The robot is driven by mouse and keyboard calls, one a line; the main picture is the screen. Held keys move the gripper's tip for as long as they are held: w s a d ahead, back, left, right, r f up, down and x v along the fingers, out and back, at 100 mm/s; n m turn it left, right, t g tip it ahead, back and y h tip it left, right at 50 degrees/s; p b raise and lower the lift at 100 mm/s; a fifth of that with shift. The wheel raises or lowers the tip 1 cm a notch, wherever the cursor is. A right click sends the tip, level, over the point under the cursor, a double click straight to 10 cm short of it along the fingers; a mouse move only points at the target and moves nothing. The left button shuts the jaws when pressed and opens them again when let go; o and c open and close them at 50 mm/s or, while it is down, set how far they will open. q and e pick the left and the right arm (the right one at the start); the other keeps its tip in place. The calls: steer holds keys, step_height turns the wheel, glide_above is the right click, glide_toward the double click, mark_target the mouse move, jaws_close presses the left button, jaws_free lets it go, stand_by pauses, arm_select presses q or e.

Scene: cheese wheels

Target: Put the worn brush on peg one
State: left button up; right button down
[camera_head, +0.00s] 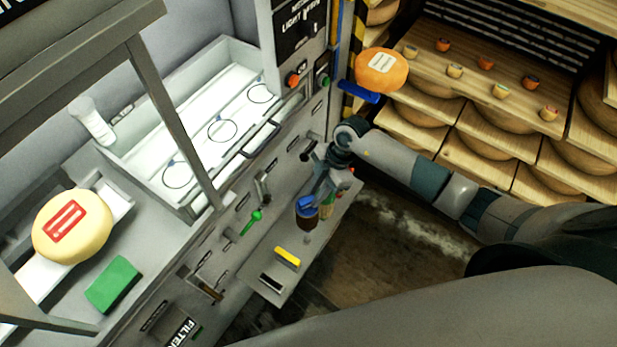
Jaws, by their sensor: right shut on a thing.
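My right gripper (314,199) reaches down over the grey ledge on the front of the machine. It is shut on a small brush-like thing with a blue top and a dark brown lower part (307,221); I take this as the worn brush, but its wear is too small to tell. Several pegs or hooks stick out of the machine's grey front panel to the left of the gripper, one with a green-handled tool (252,222). Which is peg one cannot be read. My left gripper is not in view.
The grey ledge (262,290) bears a yellow block (287,257) and a small tan and green thing beside the held brush. A cheese wheel (72,226) and a green block (112,284) lie on the left counter. Wooden cheese shelves (470,75) stand at right.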

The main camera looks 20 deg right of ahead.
mark_target(307, 215)
steer(key=shift+w+a+r, duration=0.1)
steer(key=shift+a, duration=0.05)
steer(key=shift+s+r, duration=0.2)
steer(key=shift+s, duration=0.15)
steer(key=shift+w, duration=0.2)
steer(key=shift+r+p, duration=0.3)
steer(key=shift+p, duration=0.3)
steer(key=shift+f+b, duration=1.75)
steer(key=shift+f, duration=1.2)
steer(key=shift+p, duration=0.85)
